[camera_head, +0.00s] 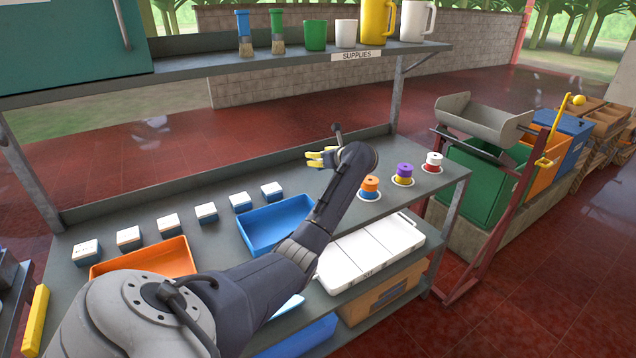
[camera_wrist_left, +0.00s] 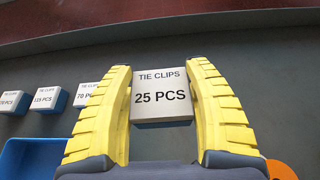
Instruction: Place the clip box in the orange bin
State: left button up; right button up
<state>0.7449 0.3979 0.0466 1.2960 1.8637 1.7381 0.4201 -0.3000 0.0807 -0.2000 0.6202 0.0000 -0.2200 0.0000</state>
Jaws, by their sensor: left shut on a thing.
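A white-topped clip box (camera_wrist_left: 161,97) labelled "TIE CLIPS 25 PCS" is between the yellow fingers of my left gripper (camera_wrist_left: 161,75), which is shut on it. In the head view my left gripper (camera_head: 322,157) is over the back of the bench, right of the box row; my wrist hides the held box there. I cannot tell its height above the bench. An orange bin (camera_head: 165,255) lies on the bench at the front left, partly hidden by my arm. My right gripper is not in view.
Several other white-topped boxes (camera_head: 206,212) stand in a row behind the bins. A blue bin (camera_head: 270,228) sits between the orange bin and my forearm. Colored spools (camera_head: 403,173) stand at the right. A supplies shelf (camera_head: 240,62) hangs above the bench's back.

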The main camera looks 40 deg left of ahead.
aim_at(320, 190)
pick_arm(q)
jog(key=shift+f, duration=5.55)
jog(key=shift+f, duration=0.15)
jog(key=o, duration=1.2)
jog(key=shift+c, duration=0.2)
